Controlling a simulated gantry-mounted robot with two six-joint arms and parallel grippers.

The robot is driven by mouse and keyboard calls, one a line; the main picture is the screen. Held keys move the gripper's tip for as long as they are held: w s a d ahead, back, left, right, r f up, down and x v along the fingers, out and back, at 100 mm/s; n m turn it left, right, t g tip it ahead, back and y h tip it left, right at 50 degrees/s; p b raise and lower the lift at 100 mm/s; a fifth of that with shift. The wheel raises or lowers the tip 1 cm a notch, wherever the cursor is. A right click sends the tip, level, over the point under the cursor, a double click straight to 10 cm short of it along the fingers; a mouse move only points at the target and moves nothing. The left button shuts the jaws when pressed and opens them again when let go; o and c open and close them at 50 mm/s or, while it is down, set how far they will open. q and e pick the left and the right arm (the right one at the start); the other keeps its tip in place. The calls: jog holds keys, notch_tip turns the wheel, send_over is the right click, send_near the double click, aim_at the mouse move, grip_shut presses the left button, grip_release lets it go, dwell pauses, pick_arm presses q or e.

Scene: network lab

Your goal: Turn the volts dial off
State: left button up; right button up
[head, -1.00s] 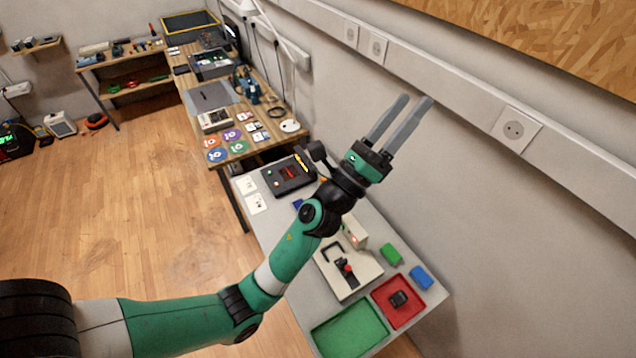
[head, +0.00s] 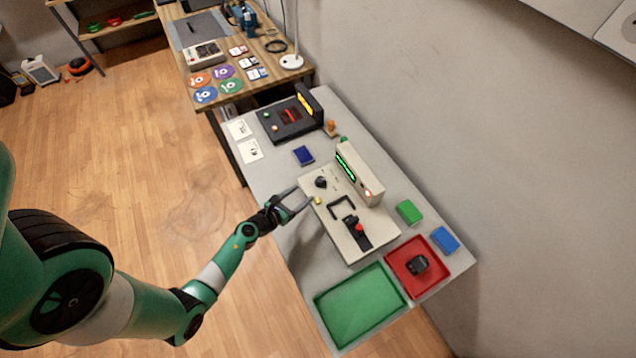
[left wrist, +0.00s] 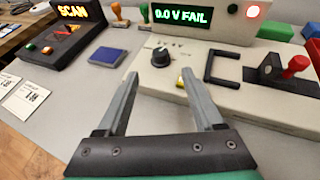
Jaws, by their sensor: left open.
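The beige tester (head: 348,206) stands on the grey table, with a green display (head: 346,162) on its raised back part; in the left wrist view the display (left wrist: 183,19) reads "0.0 V FAIL", with a red light beside it. Its black dial (head: 320,183) is at the left end of the top; in the left wrist view the dial (left wrist: 161,54) has a white mark near its top. My left gripper (head: 298,200) is open and empty at the tester's near left edge; its fingers (left wrist: 160,90) point towards the dial without touching it. My right gripper is not in view.
A black handle (left wrist: 222,68) and a red-knobbed lever (head: 358,230) stand right of the dial. A yellow button (head: 318,200) is close to the fingers. A blue pad (head: 304,155) and a SCAN box (head: 288,120) lie beyond. Green (head: 322,318) and red (head: 395,260) trays lie to the right.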

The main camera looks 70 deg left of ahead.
aim_at(320, 180)
pick_arm(q)
jog(key=b+x, duration=0.4)
jog(key=x, duration=0.6)
jog(key=shift+w+a, duration=0.1)
jog(key=shift+w, duration=0.2)
jog(key=shift+r, duration=0.1)
grip_shut()
